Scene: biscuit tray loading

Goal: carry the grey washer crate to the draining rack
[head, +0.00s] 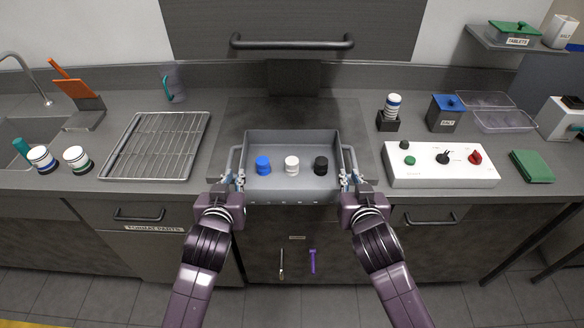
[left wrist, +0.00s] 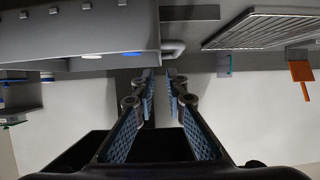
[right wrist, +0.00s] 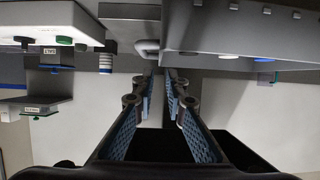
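The grey washer crate (head: 292,197) sits level at the front middle of the worktop, in front of the dark panel. It holds a blue piece (head: 263,165), a white piece (head: 292,165) and a black piece (head: 321,165) in a row. The fingers partly hide both handles. The draining rack (head: 157,145) is a wire grid on the worktop, left of the crate, and empty.
A white control box (head: 440,177) with knobs stands close right of the crate. A holder with stacked pieces (head: 388,123) and a salt tub (head: 445,115) are behind it. Two jars (head: 77,159) (head: 42,159) stand left of the rack. A strip of bare worktop separates rack and crate.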

